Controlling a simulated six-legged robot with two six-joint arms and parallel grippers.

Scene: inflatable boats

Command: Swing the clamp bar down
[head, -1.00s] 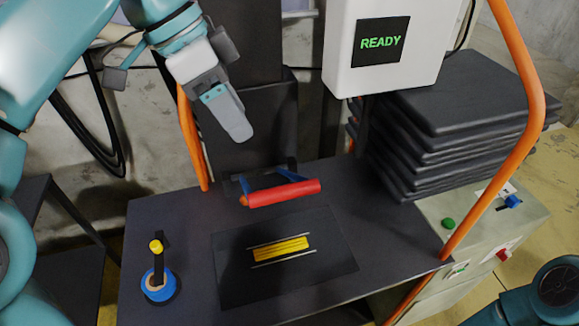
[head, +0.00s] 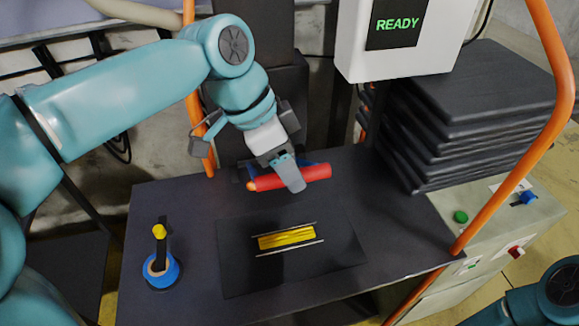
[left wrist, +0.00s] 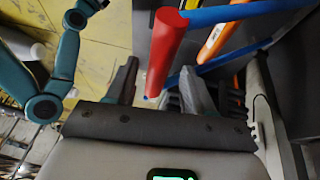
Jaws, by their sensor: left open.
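The clamp bar is a red handle (head: 318,172) on blue arms. It stands raised at the back of the dark table (head: 180,205), behind a yellow strip (head: 287,238) lying between two thin metal rails on a dark plate. My left gripper (head: 291,184) is at the red bar and hides part of it in the head view. In the left wrist view the red bar (left wrist: 166,50) appears between the two spread fingers of the left gripper (left wrist: 158,82). Whether a finger touches it I cannot tell. The right gripper is out of view.
A white box with a READY screen (head: 394,25) hangs above the back. A stack of black slabs (head: 470,110) stands at right beside an orange rail (head: 535,130). A blue roll (head: 161,272) sits at the table's front left.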

